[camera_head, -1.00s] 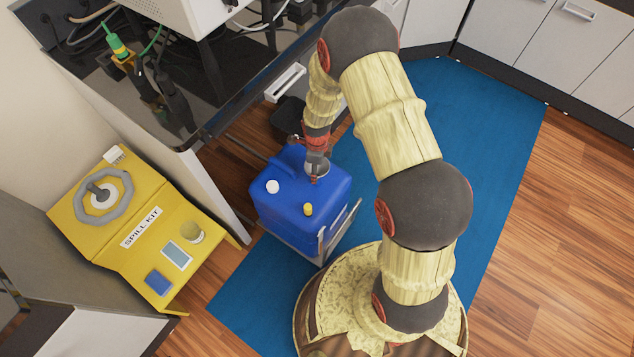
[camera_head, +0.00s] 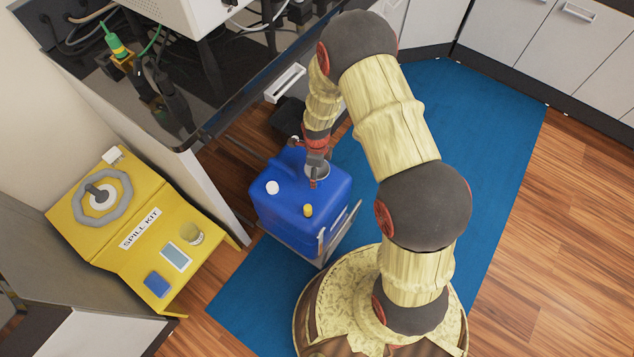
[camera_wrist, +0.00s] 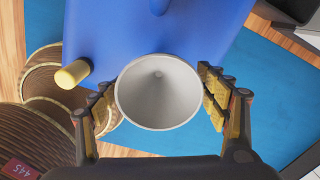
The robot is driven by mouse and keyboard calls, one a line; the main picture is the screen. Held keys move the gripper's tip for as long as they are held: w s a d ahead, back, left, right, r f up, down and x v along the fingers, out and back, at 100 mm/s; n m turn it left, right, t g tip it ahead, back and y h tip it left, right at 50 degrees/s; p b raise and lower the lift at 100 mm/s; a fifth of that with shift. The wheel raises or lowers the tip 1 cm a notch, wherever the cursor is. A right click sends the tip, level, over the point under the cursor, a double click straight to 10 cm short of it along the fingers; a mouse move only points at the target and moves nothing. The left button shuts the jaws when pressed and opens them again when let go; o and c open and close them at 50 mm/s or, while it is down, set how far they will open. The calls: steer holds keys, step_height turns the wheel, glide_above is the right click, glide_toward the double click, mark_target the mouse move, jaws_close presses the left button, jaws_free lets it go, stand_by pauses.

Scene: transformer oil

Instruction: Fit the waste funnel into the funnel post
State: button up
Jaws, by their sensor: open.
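The grey waste funnel (camera_head: 317,168) is at the top of the blue canister (camera_head: 290,212), near its back right in the head view. In the wrist view the funnel's wide round mouth (camera_wrist: 157,92) faces the camera, over the edge of the blue canister (camera_wrist: 150,30). My gripper (camera_head: 315,152) is open, just above the funnel. In the wrist view its fingers (camera_wrist: 160,98) stand on either side of the funnel's rim. No funnel post shows; the funnel hides what is beneath it, so I cannot tell how it is seated.
The canister has a white cap (camera_head: 272,187) and a yellow cap (camera_head: 308,210) and stands in a metal frame (camera_head: 340,232) on a blue mat (camera_head: 490,110). A yellow spill kit stand (camera_head: 85,240) is at the left. A dark bench (camera_head: 200,85) overhangs behind.

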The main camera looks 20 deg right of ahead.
stand_by(0.3)
step_height(320, 180, up, 12)
stand_by(0.5)
steer(key=s+n+g, duration=0.2)
steer(key=s+n, duration=0.4)
steer(key=n, duration=0.3)
steer(key=s+r+n+t+p, duration=0.2)
steer(key=s+r+n, duration=0.3)
steer(key=r, duration=0.9)
steer(key=s+r+n+t+p, duration=0.2)
steer(key=s+r+n, duration=0.3)
steer(key=r, duration=0.9)
steer(key=s+r+n+t+p, duration=0.2)
steer(key=s+r+n, duration=0.3)
steer(key=r, duration=0.8)
steer(key=shift+s+r+t, duration=0.4)
steer(key=shift+s+t, duration=0.15)
steer(key=shift+t, duration=0.15)
steer(key=shift+c, duration=0.3)
